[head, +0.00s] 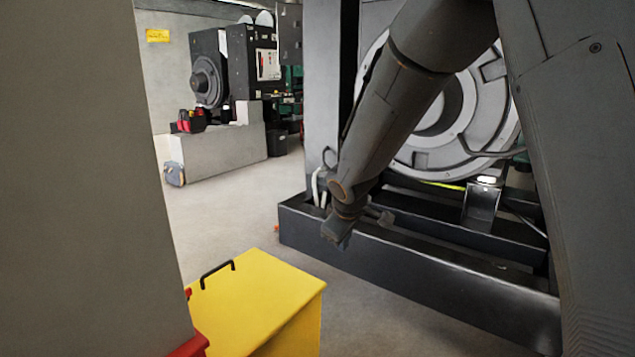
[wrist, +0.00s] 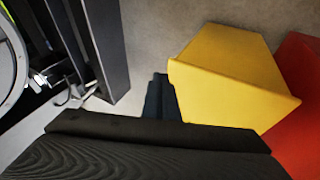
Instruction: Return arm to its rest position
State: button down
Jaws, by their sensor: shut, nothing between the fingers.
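My arm reaches down from the upper right in the head view, in front of the large grey round generator housing (head: 495,110). My gripper (head: 337,238) hangs at its lower end, above the front rail of the black base frame (head: 400,262), and points down. It is shut and looks empty. In the wrist view my gripper (wrist: 160,84) shows as a dark narrow shape pointing toward the floor. Part of it is hidden behind the dark body in the foreground.
A yellow box (head: 255,295) with a black handle stands at lower left, and also shows in the wrist view (wrist: 225,75). A red object (wrist: 300,85) stands beside it. A second genset (head: 225,70) stands at the back. Open floor (head: 235,220) lies between.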

jog(key=s+d+m+g+p, duration=0.1)
jog(key=s+d+m+g, duration=0.1)
jog(key=s, duration=0.8)
jog(key=s+d+m+g+p, duration=0.1)
jog(key=s+d+m, duration=0.4)
jog(key=s, duration=0.6)
jog(key=s+d+m+g+p, duration=0.1)
jog(key=s+d+m+g, duration=0.2)
jog(key=s+d, duration=0.3)
jog(key=s, duration=0.5)
jog(key=shift+r+m, duration=0.3)
